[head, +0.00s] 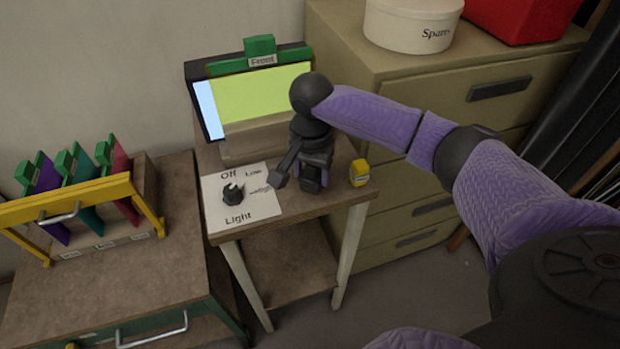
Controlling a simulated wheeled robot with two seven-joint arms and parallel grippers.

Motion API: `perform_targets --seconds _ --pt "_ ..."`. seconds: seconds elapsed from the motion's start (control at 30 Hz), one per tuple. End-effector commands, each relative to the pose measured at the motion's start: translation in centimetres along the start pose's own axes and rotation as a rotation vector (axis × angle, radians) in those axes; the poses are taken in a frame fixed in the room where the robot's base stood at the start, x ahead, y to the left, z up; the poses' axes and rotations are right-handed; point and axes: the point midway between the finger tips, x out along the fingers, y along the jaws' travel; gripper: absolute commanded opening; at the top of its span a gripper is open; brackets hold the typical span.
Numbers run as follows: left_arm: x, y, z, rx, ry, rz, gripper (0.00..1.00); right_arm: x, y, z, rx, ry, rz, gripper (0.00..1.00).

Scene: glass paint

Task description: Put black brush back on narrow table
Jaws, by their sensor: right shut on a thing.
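The narrow table (222,233) stands in the middle of the head view. My right gripper (312,185) is over its top, pointing down, and is shut. A slim dark thing, which I take as the black brush (286,165), sticks out from the gripper toward the lower left, with its thicker end low over the table. The gripper hides where it is held. I cannot tell whether the brush touches the tabletop. My left gripper is not in view.
A black knob (233,194) sits on a white Light card (255,208), left of the gripper. A lit panel (262,95) marked Front stands behind. A yellow item (359,172) is at the table's right edge. A rack (88,190) of coloured panes stands left, drawers (480,130) right.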

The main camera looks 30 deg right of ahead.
Motion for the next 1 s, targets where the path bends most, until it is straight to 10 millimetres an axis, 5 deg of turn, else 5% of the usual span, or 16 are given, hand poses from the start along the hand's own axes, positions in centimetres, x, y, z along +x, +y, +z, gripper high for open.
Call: perform_targets --seconds 0.07,0.3,0.33,0.47,0.77,1.0 --pt "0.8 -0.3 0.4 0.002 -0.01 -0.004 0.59 1.5 0.0 0.1 -0.001 -0.001 0.002 0.0" --pt "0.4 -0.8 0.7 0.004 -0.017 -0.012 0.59 1.2 0.0 0.0 -0.001 0.001 0.0 0.0" --pt "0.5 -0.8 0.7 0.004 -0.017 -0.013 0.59 1.2 0.0 0.0 -0.001 0.001 0.0 0.7" --pt "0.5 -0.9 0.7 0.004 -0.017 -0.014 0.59 1.2 0.0 0.0 -0.001 0.001 0.0 0.97" --pt "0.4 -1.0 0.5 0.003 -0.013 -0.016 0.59 0.9 0.0 0.0 -0.001 0.001 -0.001 0.99" --pt "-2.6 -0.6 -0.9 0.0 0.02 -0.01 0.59 -5.2 -0.1 0.0 -0.001 0.003 -0.006 0.99"
